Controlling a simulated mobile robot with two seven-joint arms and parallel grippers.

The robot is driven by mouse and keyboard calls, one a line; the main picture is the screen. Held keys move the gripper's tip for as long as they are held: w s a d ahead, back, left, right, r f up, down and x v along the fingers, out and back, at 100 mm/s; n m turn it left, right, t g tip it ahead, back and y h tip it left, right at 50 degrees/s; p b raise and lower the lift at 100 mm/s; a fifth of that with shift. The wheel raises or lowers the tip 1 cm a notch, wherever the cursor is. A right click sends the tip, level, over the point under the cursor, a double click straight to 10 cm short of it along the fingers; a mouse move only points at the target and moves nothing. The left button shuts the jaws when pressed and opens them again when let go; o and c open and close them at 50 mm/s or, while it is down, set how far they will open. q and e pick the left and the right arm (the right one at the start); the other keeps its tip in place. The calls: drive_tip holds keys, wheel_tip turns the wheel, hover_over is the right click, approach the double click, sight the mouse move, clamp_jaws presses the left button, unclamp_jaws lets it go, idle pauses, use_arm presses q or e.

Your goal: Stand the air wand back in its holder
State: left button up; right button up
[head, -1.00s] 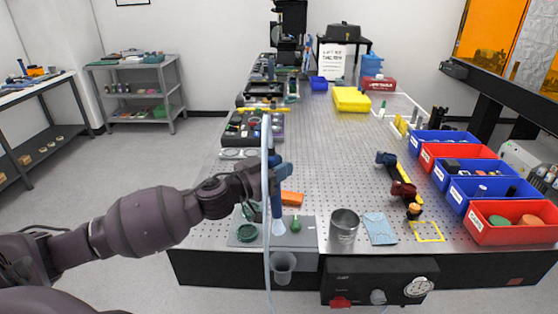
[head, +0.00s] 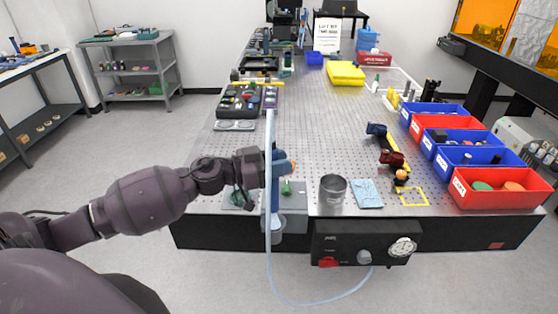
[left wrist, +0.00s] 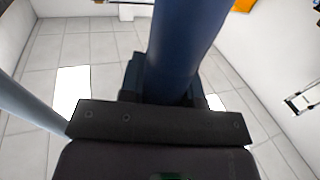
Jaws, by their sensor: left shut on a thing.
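The blue air wand (head: 275,195) is upright in my left gripper (head: 270,168), which is shut around it. Its lower end meets the top of the pale cup-shaped holder (head: 271,226) on the table's front edge; I cannot tell whether the tip is inside or just in front of or above it. In the left wrist view the wand's blue body (left wrist: 187,40) rises from between the dark jaws (left wrist: 165,85). A pale hose (head: 268,250) hangs beside the wand and loops to the black control box. My right gripper is not in view.
The black control box (head: 340,245) with a gauge hangs on the table front. Red and blue bins (head: 490,195) line the right edge. The middle of the perforated table (head: 320,120) is clear.

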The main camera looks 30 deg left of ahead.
use_arm(q)
wheel_tip(320, 180, down, 9)
drive_tip(key=b, duration=0.6)
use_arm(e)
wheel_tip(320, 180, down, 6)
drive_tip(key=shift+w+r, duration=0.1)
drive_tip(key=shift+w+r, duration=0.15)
